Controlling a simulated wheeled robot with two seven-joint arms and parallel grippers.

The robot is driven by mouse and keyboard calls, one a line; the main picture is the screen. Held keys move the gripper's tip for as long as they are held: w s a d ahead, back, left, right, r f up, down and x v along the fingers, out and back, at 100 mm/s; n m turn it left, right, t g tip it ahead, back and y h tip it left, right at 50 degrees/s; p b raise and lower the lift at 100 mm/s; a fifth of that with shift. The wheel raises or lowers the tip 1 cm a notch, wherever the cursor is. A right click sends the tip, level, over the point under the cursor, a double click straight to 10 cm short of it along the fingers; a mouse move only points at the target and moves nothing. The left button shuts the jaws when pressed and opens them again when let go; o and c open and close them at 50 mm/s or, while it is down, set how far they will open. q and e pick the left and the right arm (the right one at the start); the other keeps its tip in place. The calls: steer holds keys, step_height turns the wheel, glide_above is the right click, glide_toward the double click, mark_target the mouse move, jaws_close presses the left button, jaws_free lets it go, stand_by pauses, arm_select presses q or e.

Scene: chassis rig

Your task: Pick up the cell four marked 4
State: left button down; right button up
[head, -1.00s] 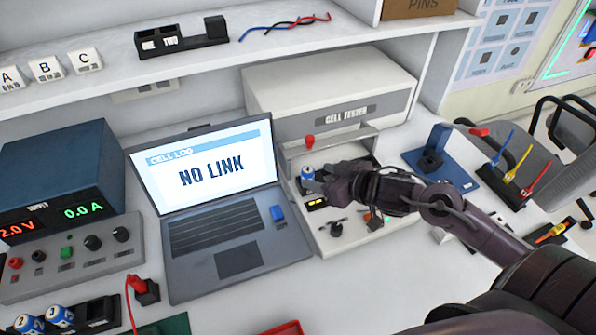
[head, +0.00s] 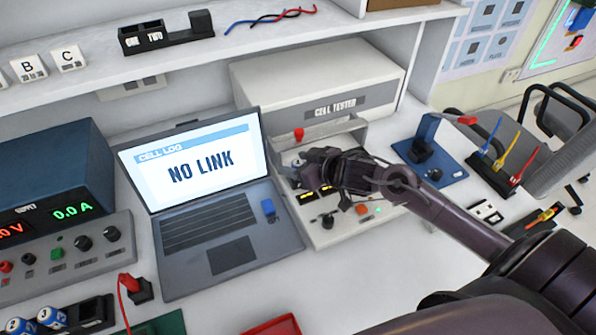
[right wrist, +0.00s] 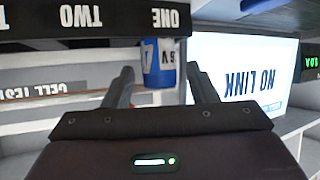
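A blue and white cell (right wrist: 158,65) stands between the fingertips of my right gripper (right wrist: 160,85) in the right wrist view, which is upside down. A mark on it may be a 4, but it is too blurred to read surely. The fingers are spread, with a gap on each side of the cell. In the head view my right gripper (head: 308,172) is over the front bay of the cell tester (head: 335,109) and hides most of the cell there. My left gripper does not show.
The laptop (head: 205,185) reading NO LINK stands left of the tester. Two blue and white cells (head: 50,317) sit in a black holder at lower left. A blue stand (head: 440,172) and a lead rack (head: 492,175) are at right. A shelf (head: 150,65) runs above.

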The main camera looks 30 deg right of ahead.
steer(key=c, duration=0.9)
steer(key=shift+c, duration=0.6)
steer(key=shift+r, duration=0.15)
